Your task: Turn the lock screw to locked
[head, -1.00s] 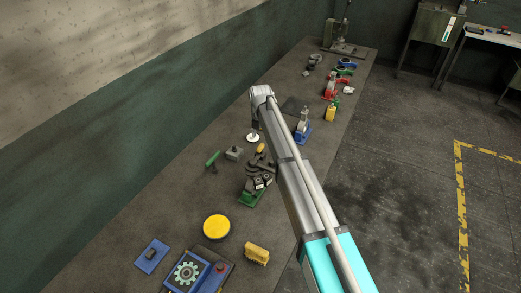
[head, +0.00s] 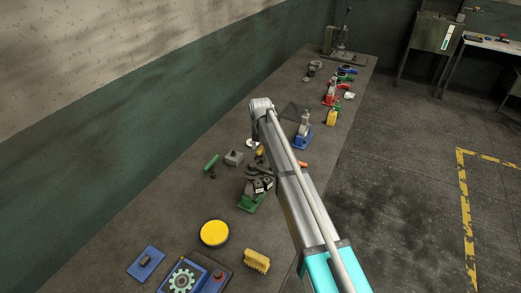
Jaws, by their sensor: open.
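My gripper (head: 262,184) is dark and small in the head view, below the wrist end of my arm. It appears open and empty, just above or in front of a small fixture with a green base (head: 250,205). Whether it touches the fixture cannot be told. I cannot make out the lock screw with certainty; it may be hidden behind the gripper or too small to see. A blue plate with a dark raised piece (head: 147,262) lies at the near left of the bench, well apart from the gripper.
The long bench (head: 130,225) runs along the wall. A yellow disc (head: 215,233), a yellow block (head: 257,260) and a blue gear unit (head: 182,281) lie near. A green-handled piece (head: 211,162) and grey block (head: 234,158) lie left. A blue-based fixture (head: 302,140) stands beyond my arm.

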